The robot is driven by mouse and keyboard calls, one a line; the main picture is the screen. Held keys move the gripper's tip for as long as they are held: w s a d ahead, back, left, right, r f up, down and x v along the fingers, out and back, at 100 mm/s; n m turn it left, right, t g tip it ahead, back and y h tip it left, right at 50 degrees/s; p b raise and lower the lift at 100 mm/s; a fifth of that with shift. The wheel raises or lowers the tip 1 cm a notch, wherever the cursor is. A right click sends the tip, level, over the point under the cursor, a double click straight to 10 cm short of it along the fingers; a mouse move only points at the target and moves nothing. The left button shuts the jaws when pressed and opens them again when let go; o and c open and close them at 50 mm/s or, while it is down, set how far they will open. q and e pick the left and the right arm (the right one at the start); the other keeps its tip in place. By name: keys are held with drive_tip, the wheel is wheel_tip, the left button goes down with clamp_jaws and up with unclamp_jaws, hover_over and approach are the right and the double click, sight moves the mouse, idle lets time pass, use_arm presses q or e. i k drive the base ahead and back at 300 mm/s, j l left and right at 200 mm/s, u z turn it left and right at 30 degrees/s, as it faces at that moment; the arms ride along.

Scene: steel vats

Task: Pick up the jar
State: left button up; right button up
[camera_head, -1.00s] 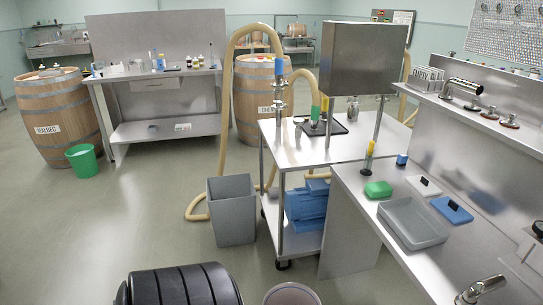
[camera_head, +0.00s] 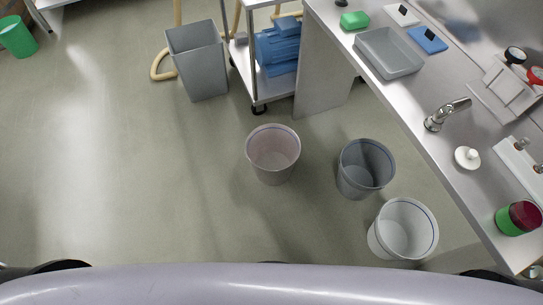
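A green jar-like container with a dark red top (camera_head: 519,218) is at the right edge of the camera_head view, near the front corner of the steel counter (camera_head: 440,150). It appears tilted by the steep viewing angle. I cannot tell for certain that it is the task's jar. Another small round thing (camera_head: 535,271) is cut off below it at the right edge, too little seen to name. Neither of my grippers shows in the view.
Three buckets, pinkish (camera_head: 273,152), grey (camera_head: 365,168) and white (camera_head: 404,230), stand on the floor beside the counter. The counter holds a faucet (camera_head: 446,113), a white lidded piece (camera_head: 467,157) and a grey tray (camera_head: 388,52).

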sight(524, 216)
drive_tip(key=z, duration=2.15)
